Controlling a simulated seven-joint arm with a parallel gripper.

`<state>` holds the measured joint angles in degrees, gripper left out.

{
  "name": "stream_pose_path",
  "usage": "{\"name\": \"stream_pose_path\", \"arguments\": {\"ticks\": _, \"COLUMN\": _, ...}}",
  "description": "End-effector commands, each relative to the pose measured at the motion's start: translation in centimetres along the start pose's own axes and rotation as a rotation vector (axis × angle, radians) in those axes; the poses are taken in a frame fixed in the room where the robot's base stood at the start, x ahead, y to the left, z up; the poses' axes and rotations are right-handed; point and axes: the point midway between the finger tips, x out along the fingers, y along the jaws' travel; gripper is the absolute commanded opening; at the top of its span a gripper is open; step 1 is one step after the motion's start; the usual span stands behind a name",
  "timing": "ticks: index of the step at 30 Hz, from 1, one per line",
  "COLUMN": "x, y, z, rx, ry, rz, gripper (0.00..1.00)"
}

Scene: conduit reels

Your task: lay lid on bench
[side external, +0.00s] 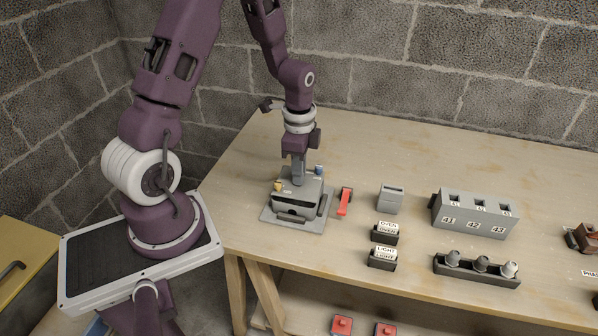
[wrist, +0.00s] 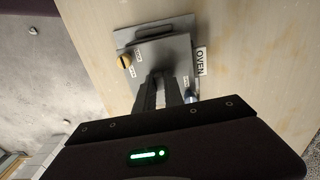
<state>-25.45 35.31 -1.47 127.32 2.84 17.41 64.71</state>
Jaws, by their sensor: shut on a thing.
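A grey box (side external: 297,206) stands on a flat grey base plate at the left part of the bench (side external: 350,150). The grey lid (side external: 293,187) is at the top of the box, with a yellow knob (wrist: 124,61) and a blue knob (side external: 319,170) at opposite sides. The lid (wrist: 176,52) also shows in the wrist view, with small white labels. My gripper (side external: 298,178) points down, shut on the lid's middle. The fingers hide what they grip, and I cannot tell whether the lid touches the box.
A red-handled part (side external: 344,201) lies close right of the box. Further right are a small grey block (side external: 390,199), OVEN (side external: 385,233) and LIGHT (side external: 382,257) blocks, a numbered grey housing (side external: 474,214) and a black rack (side external: 477,269). Bare bench lies behind them.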

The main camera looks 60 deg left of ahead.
Motion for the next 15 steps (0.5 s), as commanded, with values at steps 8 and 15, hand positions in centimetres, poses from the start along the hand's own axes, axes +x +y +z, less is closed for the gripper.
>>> {"name": "stream_pose_path", "arguments": {"ticks": 8, "x": -0.4, "y": 0.0, "z": 0.0, "rx": -0.001, "ry": 0.000, "rz": 0.000, "gripper": 0.00}}
{"name": "stream_pose_path", "arguments": {"ticks": 15, "x": -3.4, "y": -0.1, "z": -0.1, "rx": 0.000, "ry": 0.003, "rz": -0.007, "gripper": 0.00}}
